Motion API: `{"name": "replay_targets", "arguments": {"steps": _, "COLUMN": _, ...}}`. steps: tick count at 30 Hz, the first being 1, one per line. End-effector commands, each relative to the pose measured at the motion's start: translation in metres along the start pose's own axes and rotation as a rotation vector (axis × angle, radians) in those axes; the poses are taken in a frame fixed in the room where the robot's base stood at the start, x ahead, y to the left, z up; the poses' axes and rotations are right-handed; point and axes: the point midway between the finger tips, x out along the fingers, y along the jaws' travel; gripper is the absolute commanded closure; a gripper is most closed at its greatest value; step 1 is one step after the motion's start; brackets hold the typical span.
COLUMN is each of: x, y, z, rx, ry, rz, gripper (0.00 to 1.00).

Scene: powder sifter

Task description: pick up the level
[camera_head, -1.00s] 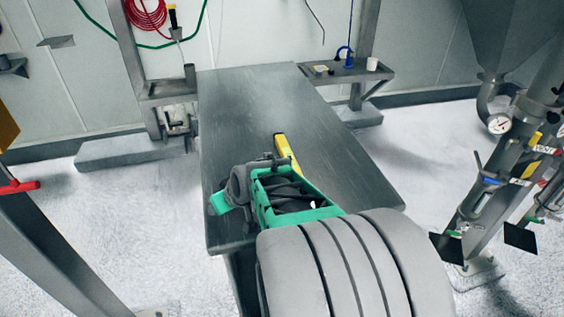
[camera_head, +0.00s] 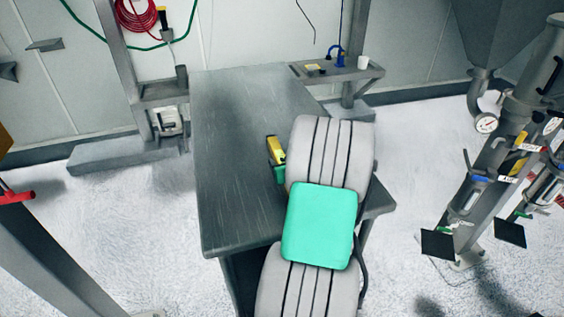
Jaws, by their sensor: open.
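The level is a yellow bar (camera_head: 276,150) on the dark grey table (camera_head: 230,130), near its middle. Only its far end shows clear of my arm. My arm's grey links and green cover stand in front of the rest. A small green part just below the yellow end seems to be my own wrist. My gripper's fingers are hidden behind the arm, so I cannot see whether they touch the level.
The table's left half and far end are bare. A small shelf (camera_head: 340,72) with a white cup (camera_head: 363,62) and a blue item stands beyond the far right corner. A post with valves and a gauge (camera_head: 486,123) stands at the right.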

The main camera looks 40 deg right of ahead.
Motion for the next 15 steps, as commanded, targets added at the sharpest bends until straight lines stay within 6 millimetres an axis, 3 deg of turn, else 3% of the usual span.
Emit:
{"name": "replay_targets", "arguments": {"steps": 6, "x": 0.0008, "y": 0.0003, "z": -0.0004, "rx": 0.000, "ry": 0.001, "rz": 0.001, "gripper": 0.43}}
{"name": "replay_targets", "arguments": {"steps": 15, "x": 0.0005, "y": 0.0002, "z": -0.0004, "rx": 0.000, "ry": 0.001, "rz": 0.000, "gripper": 0.68}}
